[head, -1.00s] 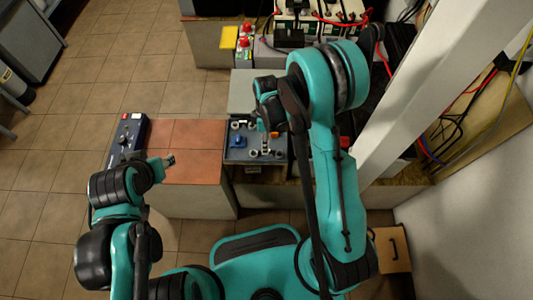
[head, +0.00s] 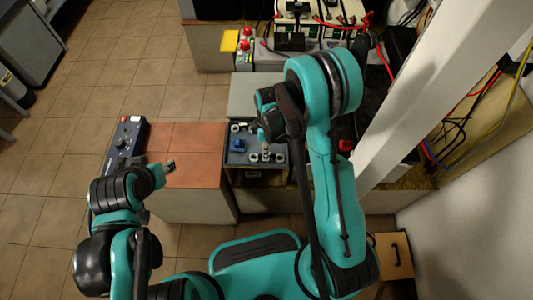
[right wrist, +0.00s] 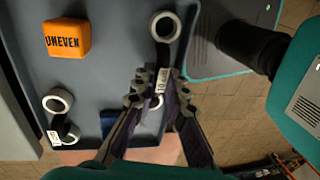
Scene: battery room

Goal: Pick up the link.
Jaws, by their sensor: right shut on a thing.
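The link in my grip is a dark bar with pale metal rings at its ends and a white label. In the right wrist view its upper ring (right wrist: 165,27) shows clear of the fingers, while its lower part is partly hidden by them. My right gripper (right wrist: 163,92) is shut on this link, over the grey tray (right wrist: 105,80). In the head view, my right gripper (head: 268,140) is above the tray (head: 232,160). I cannot tell whether the link touches the tray.
A blue piece (head: 238,146) is there too. A dark control box (head: 127,138) stands left of the reddish tabletop (head: 195,150). Batteries with red cables (head: 318,14) stand behind.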

